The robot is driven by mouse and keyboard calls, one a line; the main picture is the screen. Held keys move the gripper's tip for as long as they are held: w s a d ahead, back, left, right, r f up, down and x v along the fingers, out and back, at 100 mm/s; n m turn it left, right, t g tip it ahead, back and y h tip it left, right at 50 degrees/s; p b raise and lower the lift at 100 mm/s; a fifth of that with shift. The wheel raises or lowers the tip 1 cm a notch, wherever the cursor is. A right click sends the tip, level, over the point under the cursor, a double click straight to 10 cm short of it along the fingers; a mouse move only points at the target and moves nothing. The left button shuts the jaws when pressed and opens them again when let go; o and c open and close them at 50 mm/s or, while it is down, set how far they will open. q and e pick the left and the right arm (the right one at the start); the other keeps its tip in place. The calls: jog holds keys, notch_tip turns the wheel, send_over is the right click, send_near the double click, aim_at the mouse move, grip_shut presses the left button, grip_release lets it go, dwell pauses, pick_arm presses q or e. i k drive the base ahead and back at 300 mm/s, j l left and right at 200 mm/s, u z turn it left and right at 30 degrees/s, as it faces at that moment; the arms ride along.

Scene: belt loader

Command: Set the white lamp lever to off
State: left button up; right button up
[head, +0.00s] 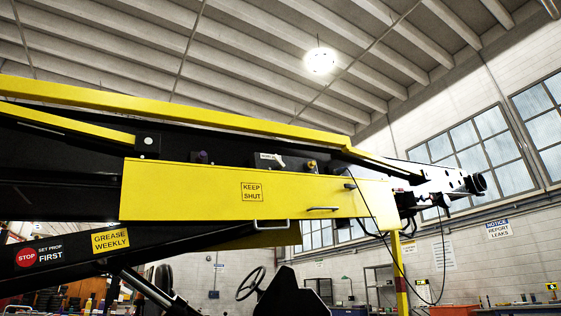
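A small white lever (279,162) shows near the middle of the head view, on the dark side of the belt loader just above a yellow panel. A small pale label plate (264,156) with dark marks lies at its left. The marks are too small to read, and I cannot tell which setting the lever is at. Neither of my grippers is in view, and nothing touches the lever.
A purple knob (201,157) is left of the lever and an orange-yellow control (311,166) right of it. The yellow panel (190,190) reads "KEEP SHUT" and has handles. A cable (375,216) hangs at right. A steering wheel (250,284) stands below.

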aim_at(282, 165)
jog(key=i+l, duration=1.05)
jog(key=l, duration=0.25)
jog(key=i+l, duration=1.05)
jog(key=l, duration=0.25)
